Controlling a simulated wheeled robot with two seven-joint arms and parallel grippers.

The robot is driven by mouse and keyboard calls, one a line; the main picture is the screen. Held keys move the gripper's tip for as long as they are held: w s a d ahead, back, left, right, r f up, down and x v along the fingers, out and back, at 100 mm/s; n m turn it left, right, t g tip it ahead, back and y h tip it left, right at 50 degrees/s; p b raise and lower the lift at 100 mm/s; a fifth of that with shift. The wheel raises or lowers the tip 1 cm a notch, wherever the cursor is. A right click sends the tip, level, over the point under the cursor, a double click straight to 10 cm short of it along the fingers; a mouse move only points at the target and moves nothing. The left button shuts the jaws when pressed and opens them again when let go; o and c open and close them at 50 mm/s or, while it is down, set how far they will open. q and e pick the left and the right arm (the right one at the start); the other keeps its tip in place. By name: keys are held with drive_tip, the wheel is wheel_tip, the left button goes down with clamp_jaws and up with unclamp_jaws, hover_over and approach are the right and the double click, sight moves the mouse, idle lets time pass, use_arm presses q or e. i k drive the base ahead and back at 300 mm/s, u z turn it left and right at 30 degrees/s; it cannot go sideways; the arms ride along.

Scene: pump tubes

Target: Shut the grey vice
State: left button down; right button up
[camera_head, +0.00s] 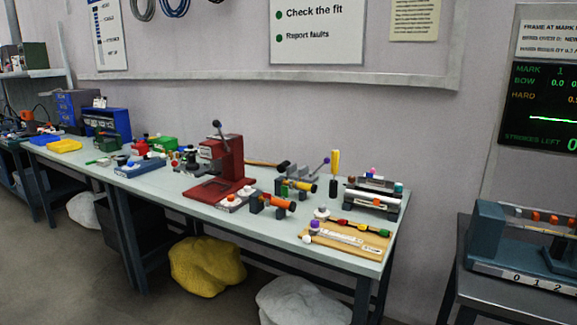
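What looks like the grey vice (291,171) is on the long workbench (145,187), right of the red press (222,160) and towards the back edge. A thin bar with a purple knob (326,161) rises at its right side. The vice is small in the head view and partly hidden by an orange-and-dark part in front of it, so I cannot tell how far apart its jaws are. Neither of my grippers is in view.
A wooden board (346,240) with coloured pieces lies at the bench's right front. A yellow screwdriver (335,163) stands behind it. A yellow sack (206,265) and a white sack (303,300) lie under the bench. A separate dark table (500,295) stands at right.

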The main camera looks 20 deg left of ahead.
sight(326, 160)
drive_tip(key=u, duration=2.1)
drive_tip(key=i, duration=2.1)
drive_tip(key=z, duration=3.05)
